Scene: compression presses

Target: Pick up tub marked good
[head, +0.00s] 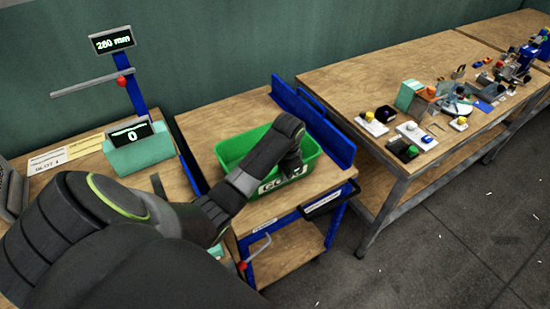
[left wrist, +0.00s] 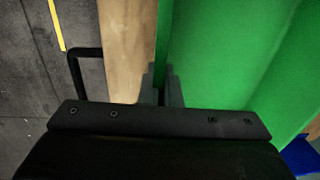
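The green tub (head: 236,147) sits on the wooden top of a small bench. A white label on its front wall is partly covered by my arm; the letters "GO" show. My left gripper (head: 292,168) reaches down at the tub's front right wall. In the left wrist view the tub (left wrist: 225,50) fills the right side. There the left gripper's fingers (left wrist: 160,90) are close together, one on each side of the tub's wall, and look shut on it. My right gripper is in neither view.
A blue upright panel (head: 330,137) borders the bench on the right. A dark handle (head: 322,204) sticks out at the front. A scale-like device (head: 138,148) reading 0 stands left. Small parts crowd the right table (head: 350,75).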

